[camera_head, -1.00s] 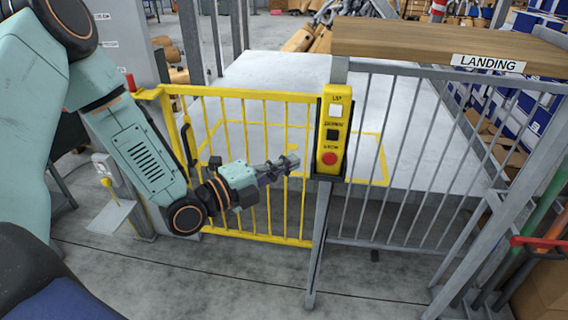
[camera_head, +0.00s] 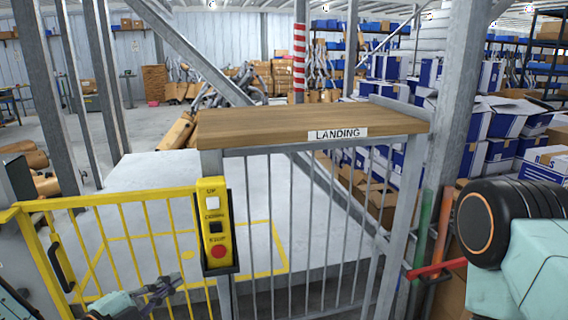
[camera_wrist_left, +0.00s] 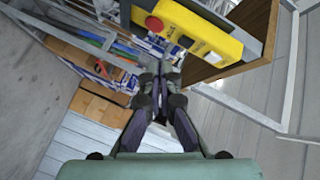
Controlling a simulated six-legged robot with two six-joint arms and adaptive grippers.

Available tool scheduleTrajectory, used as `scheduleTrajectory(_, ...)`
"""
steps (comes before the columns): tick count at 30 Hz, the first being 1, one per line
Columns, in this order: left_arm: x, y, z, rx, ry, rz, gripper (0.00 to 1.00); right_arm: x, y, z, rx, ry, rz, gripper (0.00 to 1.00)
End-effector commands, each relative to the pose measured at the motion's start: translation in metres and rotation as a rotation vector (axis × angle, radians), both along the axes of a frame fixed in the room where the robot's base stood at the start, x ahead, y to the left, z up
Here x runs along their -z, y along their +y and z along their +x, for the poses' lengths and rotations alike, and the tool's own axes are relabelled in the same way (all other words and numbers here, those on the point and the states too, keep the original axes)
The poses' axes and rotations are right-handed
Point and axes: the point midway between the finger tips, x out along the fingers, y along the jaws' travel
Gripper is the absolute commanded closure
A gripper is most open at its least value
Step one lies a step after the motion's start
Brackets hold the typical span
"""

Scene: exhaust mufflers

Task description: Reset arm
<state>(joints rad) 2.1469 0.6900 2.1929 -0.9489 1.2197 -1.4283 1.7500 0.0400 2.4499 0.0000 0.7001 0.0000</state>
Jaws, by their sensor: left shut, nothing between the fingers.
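My left gripper (camera_head: 160,292) is low at the left in the head view, in front of the yellow gate and below the button box. It is shut and empty. In the left wrist view its fingers (camera_wrist_left: 160,85) meet in the middle. The yellow button box (camera_head: 214,228) has a white UP button, a black button and a red button; it also shows in the wrist view (camera_wrist_left: 195,28), beyond the fingers and apart from them. My right arm shows at the right edge of the head view; its gripper is out of the picture.
The yellow gate (camera_head: 125,232) stands at left, the grey railing (camera_head: 300,225) to its right. A wooden shelf (camera_head: 300,122) labelled LANDING tops the railing. A red handle (camera_head: 436,268) and stacked boxes (camera_head: 510,125) are at right. Grey posts stand around the platform.

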Motion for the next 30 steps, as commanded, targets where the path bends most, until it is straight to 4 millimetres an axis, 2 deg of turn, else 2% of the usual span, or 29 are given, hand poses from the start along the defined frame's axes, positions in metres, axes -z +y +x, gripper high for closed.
scheduleTrajectory(5, 0.049, 0.002, -0.015, -0.156, 0.359, -0.291, 1.00, 0.004, 0.000, 0.000, 0.000, 0.000, 0.000, 0.60)
scheduleTrajectory(8, 0.087, 0.000, -0.033, -0.277, 0.572, -0.444, 1.00, 0.011, 0.000, 0.000, 0.000, 0.000, 0.000, 0.60)
scheduleTrajectory(11, 0.131, -0.003, -0.062, -0.431, 0.790, -0.579, 1.00, 0.020, 0.000, 0.000, 0.000, 0.000, 0.000, 0.60)
scheduleTrajectory(14, 0.177, -0.006, -0.101, -0.625, 0.996, -0.695, 1.00, 0.031, 0.000, 0.000, 0.000, 0.000, 0.000, 0.60)
scheduleTrajectory(15, 0.196, -0.007, -0.121, -0.718, 1.076, -0.730, 1.00, 0.036, 0.000, 0.000, 0.000, 0.000, 0.000, 0.60)
scheduleTrajectory(18, 0.238, -0.008, -0.173, -0.947, 1.235, -0.783, 1.00, 0.050, 0.000, 0.000, 0.000, 0.000, 0.000, 0.60)
scheduleTrajectory(21, 0.273, -0.006, -0.227, -1.157, 1.345, -0.772, 1.00, 0.064, 0.000, 0.000, 0.000, 0.000, 0.000, 0.60)
scheduleTrajectory(25, 0.306, -0.004, -0.287, -1.295, 1.427, -0.646, 1.00, 0.083, 0.000, 0.000, 0.000, 0.000, 0.000, 0.60)
scheduleTrajectory(27, 0.318, -0.006, -0.306, -1.293, 1.455, -0.580, 1.00, 0.090, 0.000, 0.000, 0.000, 0.001, 0.000, 0.60)
scheduleTrajectory(30, 0.328, -0.008, -0.318, -1.283, 1.477, -0.535, 1.00, 0.095, 0.000, -0.001, 0.000, 0.001, 0.000, 0.60)
